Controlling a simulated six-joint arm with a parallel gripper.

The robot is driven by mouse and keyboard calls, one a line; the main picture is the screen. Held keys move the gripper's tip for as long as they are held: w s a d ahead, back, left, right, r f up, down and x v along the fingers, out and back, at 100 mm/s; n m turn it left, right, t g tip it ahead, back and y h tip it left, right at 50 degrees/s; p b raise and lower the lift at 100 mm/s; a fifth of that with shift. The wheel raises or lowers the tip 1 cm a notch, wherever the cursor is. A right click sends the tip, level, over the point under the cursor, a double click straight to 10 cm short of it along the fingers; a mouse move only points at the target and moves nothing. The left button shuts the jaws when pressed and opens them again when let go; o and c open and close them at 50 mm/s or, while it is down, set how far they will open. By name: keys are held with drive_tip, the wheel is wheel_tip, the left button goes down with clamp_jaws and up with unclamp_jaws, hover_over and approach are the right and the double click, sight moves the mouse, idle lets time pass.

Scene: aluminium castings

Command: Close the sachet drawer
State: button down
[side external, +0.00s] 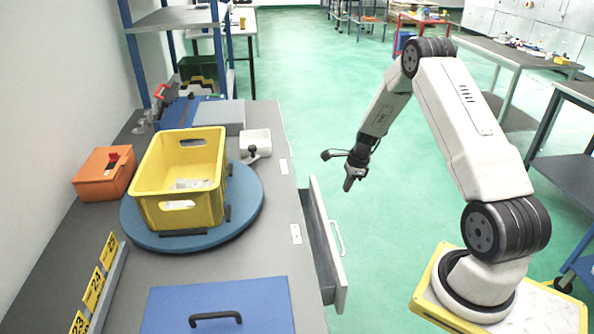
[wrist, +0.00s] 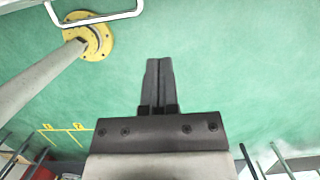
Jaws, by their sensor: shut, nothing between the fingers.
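A grey drawer (side external: 326,250) stands pulled out from the right side of the grey bench, with a white bar handle (side external: 337,238) on its front. In the wrist view a white bar handle (wrist: 95,18) shows at the top left edge. My gripper (side external: 349,186) is to the right of the drawer's far end, apart from the handle. In the wrist view the two fingers of my gripper (wrist: 158,62) are together with nothing between them. The inside of the drawer is mostly hidden.
On the bench top (side external: 245,262) are a yellow crate (side external: 150,205) on a blue round turntable (side external: 250,205), an orange box (side external: 103,180) and a blue lid with a black handle (side external: 260,300). The green floor (side external: 300,95) beside the drawer is clear.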

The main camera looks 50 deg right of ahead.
sight(333, 222)
drive_tip(key=s, duration=0.2)
drive_tip(key=s+a+t+y, duration=0.1)
drive_tip(key=shift+s, duration=0.35)
drive_tip(key=shift+f, duration=0.1)
drive_tip(key=x, duration=0.3)
drive_tip(key=w+a+x, duration=0.1)
drive_tip(key=x, duration=0.3)
drive_tip(key=r+x, duration=0.1)
drive_tip(key=x, duration=0.3)
drive_tip(key=shift+w+a, duration=0.35)
drive_tip(key=shift+w, duration=0.05)
drive_tip(key=shift+w+a, duration=0.4)
